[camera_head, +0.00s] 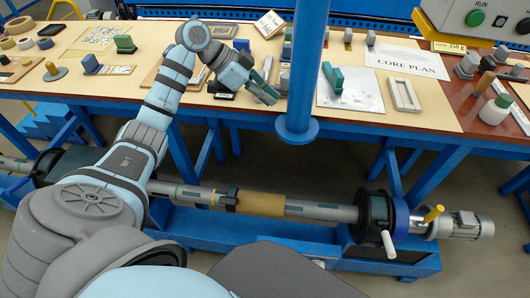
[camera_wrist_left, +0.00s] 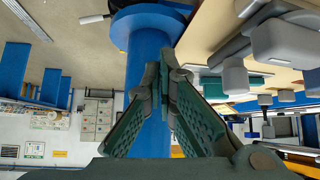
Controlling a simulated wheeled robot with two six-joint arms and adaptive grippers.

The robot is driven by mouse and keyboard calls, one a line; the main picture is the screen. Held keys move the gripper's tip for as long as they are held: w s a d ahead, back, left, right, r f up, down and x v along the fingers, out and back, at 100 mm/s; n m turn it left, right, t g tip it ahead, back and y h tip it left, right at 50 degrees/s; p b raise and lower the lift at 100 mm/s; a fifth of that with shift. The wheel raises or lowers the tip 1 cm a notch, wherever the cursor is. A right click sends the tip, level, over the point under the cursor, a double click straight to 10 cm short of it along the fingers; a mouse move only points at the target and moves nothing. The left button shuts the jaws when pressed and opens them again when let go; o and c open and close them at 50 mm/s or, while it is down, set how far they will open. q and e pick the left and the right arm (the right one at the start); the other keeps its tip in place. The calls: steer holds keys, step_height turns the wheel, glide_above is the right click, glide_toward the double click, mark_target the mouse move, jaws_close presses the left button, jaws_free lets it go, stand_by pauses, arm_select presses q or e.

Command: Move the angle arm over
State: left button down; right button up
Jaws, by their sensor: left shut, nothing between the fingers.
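No part is clearly recognisable as the angle arm; a blue vertical post (camera_head: 305,70) with a round flange (camera_head: 297,129) at its lower end is the nearest candidate. The post comes down in front of the workbench, and its flange is above the floor. My left gripper (camera_head: 268,93) is left of the post, over the front of the bench. In the wrist view the left fingers (camera_wrist_left: 163,65) are shut and empty, with the blue post (camera_wrist_left: 150,95) behind them. Whether they touch the post I cannot tell. My right gripper is out of view.
The workbench (camera_head: 190,98) carries several blocks, a green block (camera_head: 333,77), a pale frame (camera_head: 403,95) and a core plan sheet (camera_head: 408,60). Below lies a winding shaft (camera_head: 320,211) with a tan sleeve (camera_head: 261,204) and a motor (camera_head: 467,226). A control box (camera_head: 480,20) stands upper right.

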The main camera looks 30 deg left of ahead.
arm_select(q)
steer(key=s+d+f+n+y, duration=0.1)
steer(key=s+d+f, duration=0.1)
steer(key=f, duration=0.6)
steer(key=s+d+f+n+g+y, duration=0.1)
steer(key=s+d+f+y, duration=0.1)
steer(key=s+f, duration=0.3)
step_height(320, 180, down, 3)
steer(key=shift+d+r, duration=0.1)
steer(key=shift+d, duration=0.3)
